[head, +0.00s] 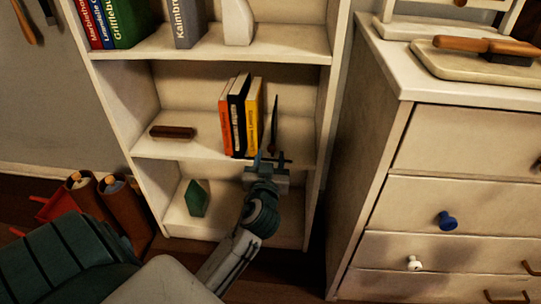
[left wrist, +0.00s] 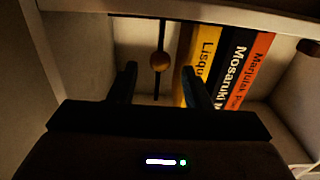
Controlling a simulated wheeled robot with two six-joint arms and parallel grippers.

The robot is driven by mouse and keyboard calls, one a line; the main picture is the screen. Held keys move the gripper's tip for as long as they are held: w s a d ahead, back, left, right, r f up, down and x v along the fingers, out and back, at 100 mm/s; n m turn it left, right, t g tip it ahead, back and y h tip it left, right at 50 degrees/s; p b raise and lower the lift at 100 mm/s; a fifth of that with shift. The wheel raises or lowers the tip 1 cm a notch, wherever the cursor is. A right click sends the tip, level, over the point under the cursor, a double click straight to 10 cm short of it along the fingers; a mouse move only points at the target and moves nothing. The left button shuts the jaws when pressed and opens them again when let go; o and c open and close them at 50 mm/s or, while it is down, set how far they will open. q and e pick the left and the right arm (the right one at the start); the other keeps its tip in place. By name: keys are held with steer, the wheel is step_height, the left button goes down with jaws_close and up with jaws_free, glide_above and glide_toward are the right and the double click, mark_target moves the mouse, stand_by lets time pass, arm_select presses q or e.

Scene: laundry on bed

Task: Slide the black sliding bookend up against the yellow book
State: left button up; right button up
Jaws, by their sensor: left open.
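The black sliding bookend (head: 274,125) stands upright as a thin dark plate on the middle shelf, right of the yellow book (head: 253,118), with a small gap between them. In the left wrist view the bookend (left wrist: 161,35) is edge-on with a round brown knob (left wrist: 160,62), and the yellow book (left wrist: 201,62) is to its right. My left gripper (head: 267,160) is open and empty at the shelf's front edge, in front of the bookend. In the left wrist view its fingers (left wrist: 160,85) appear on either side of the knob's line, with the knob beyond the fingertips. My right gripper is not in view.
A black book (head: 238,115) and an orange book (head: 225,125) stand left of the yellow one. A brown block (head: 173,132) lies farther left on this shelf. The shelf's right side wall (head: 311,110) is close to the bookend. A dresser (head: 375,150) stands at right.

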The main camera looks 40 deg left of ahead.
arm_select(q)
steer(key=shift+x, duration=1)
